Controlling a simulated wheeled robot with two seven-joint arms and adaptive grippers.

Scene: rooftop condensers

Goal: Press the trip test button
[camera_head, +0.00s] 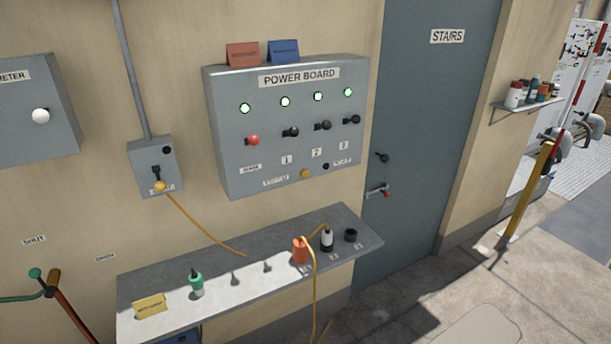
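The grey power board (225,130) hangs on the wall at the centre of the head view. On its lower edge are a round yellow button (305,173) and a small black button (326,166). The small labels near them are too blurred to read, so I cannot tell which is the trip test button. Above are one red lever (253,140) and several black levers (291,132), each below a lit green-rimmed lamp (285,102). Neither of my grippers is in view, and nothing covers the board's front.
Below the board, a grey shelf (240,305) juts out, bearing a yellow card (150,306), green bottle (196,284), orange item (300,251) with a yellow cord and dark plugs. A switch box (152,168) is left. A grey door (425,120) marked STAIRS is right.

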